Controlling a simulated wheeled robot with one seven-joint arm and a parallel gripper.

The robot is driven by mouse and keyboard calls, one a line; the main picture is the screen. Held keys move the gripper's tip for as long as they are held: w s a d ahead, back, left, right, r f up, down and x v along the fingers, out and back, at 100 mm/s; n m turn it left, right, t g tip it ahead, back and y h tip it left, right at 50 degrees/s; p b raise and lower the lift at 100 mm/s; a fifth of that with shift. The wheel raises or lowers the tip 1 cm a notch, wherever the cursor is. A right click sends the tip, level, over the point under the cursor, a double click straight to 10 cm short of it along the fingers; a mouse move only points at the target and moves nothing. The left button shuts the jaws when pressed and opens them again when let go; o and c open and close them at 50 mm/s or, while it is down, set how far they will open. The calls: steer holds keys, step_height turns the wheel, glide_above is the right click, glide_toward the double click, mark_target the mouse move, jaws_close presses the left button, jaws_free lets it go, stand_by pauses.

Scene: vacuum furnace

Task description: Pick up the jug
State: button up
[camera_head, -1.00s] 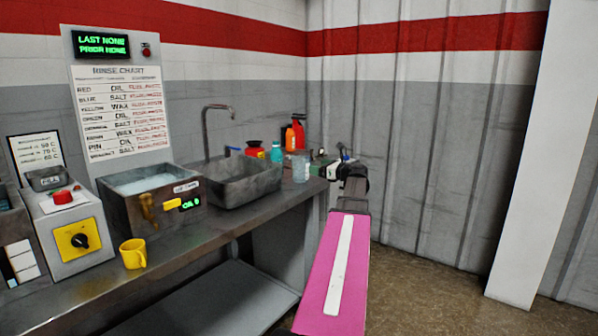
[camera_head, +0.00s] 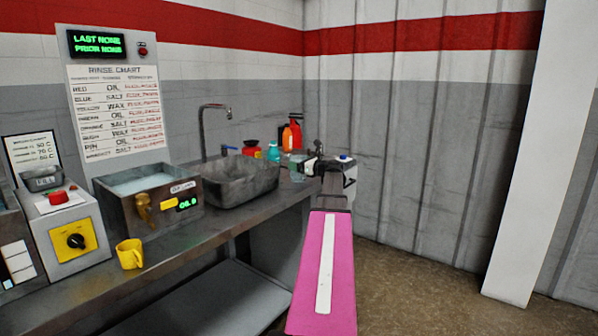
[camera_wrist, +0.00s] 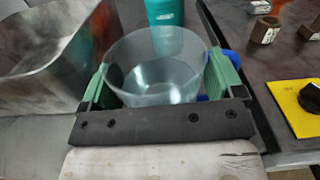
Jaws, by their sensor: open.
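The jug (camera_head: 297,168) is a clear, open-topped vessel on the bench, right of the sink. In the wrist view the jug (camera_wrist: 150,80) stands between my two green-padded fingers, its round rim facing the camera. My gripper (camera_wrist: 158,82) is open, one finger at each side of the jug. I cannot tell whether the pads touch it. In the head view my gripper (camera_head: 312,164) is small and partly hidden by my own wrist, beside the jug.
The metal sink (camera_head: 240,183) is left of the jug. A teal bottle (camera_head: 274,152), a red container (camera_head: 251,148) and orange-red bottles (camera_head: 292,135) stand behind. A yellow mug (camera_head: 130,254) sits near the bench's front edge. The floor (camera_head: 415,285) at right is clear.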

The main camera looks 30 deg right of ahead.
steer(key=c, duration=0.6)
steer(key=shift+c, duration=0.2)
steer(key=shift+r, duration=0.1)
step_height(320, 180, up, 10)
steer(key=shift+f, duration=0.2)
stand_by(0.5)
